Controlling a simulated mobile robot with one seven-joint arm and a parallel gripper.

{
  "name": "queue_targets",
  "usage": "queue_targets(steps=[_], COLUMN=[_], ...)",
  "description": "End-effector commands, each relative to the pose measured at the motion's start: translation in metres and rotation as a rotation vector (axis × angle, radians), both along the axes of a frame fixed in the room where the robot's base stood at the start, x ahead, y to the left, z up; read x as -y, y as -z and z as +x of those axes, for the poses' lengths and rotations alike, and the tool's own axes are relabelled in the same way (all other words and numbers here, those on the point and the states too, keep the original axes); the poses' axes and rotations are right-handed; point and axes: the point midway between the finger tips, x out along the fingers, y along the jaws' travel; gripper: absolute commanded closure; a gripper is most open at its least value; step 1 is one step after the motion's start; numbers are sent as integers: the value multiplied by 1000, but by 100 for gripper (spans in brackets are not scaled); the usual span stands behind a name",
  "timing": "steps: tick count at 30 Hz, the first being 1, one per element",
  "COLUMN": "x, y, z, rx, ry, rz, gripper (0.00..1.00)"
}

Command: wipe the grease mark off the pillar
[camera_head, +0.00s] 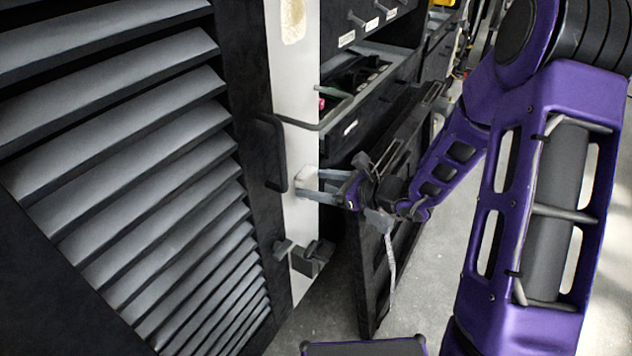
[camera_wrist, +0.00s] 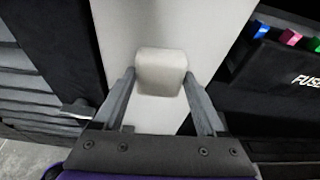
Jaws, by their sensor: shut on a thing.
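The pillar (camera_head: 299,230) is a pale upright strip between the louvred panel and the dark drawers; it also fills the middle of the wrist view (camera_wrist: 115,35). A yellowish-tan mark (camera_head: 293,18) shows on it at the top edge of the head view, well above my gripper. My gripper (camera_head: 308,183) is at mid-height on the pillar, shut on a cream block (camera_wrist: 161,70). The block sits between both fingertips in the wrist view, against the pillar as backdrop. I cannot tell whether it touches the pillar. The mark does not show clearly in the wrist view.
The black louvred panel (camera_head: 150,180) with a bar handle (camera_head: 268,150) stands left of the pillar. An open drawer (camera_head: 360,105) juts out at right, above and behind my gripper. A dark latch (camera_head: 313,258) sticks out below. Grey floor shows lower right.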

Motion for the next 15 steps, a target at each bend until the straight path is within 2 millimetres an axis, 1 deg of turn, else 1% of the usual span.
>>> queue_targets(steps=[1, 2, 6, 15], x=[-1, -1, -2, -3], y=[9, 9, 19, 21], z=[0, 0, 0, 0], rx=[-1, -2, -2, 0], ry=[-2, -1, -2, -3], rz=[0, 1, 2, 1], gripper=[71, 71, 71, 71])
